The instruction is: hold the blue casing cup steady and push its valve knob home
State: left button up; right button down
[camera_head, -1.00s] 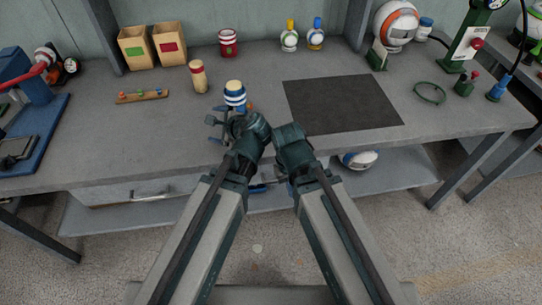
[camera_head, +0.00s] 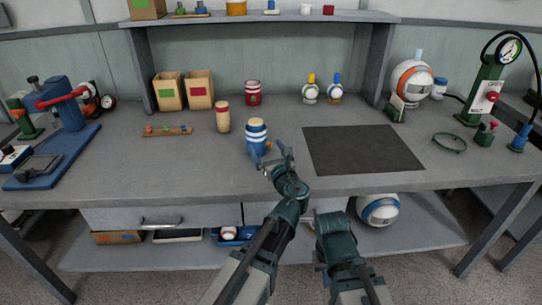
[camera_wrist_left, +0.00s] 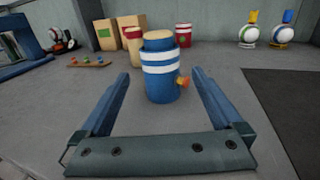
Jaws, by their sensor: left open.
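The blue casing cup (camera_head: 256,140) has white bands and a cream top. It stands upright on the bench; the left wrist view also shows it (camera_wrist_left: 160,72). Its small orange valve knob (camera_wrist_left: 183,82) sticks out low on the right side. My left gripper (camera_head: 278,160) is open and empty, just in front of the cup.
A cream cylinder with a red cap (camera_head: 223,118) stands behind the cup to the left. A small wooden strip with coloured pegs (camera_head: 167,132) lies further left. A dark mat (camera_head: 362,150) lies flat to the right. The bench between cup and mat is clear.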

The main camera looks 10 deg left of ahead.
aim_at(259, 136)
pick_arm(q)
jog(key=x, duration=1)
jog(key=shift+w+a, duration=0.1)
jog(key=shift+w, duration=0.05)
jog(key=c, duration=1)
jog(key=o, duration=1)
jog(key=c, duration=0.8)
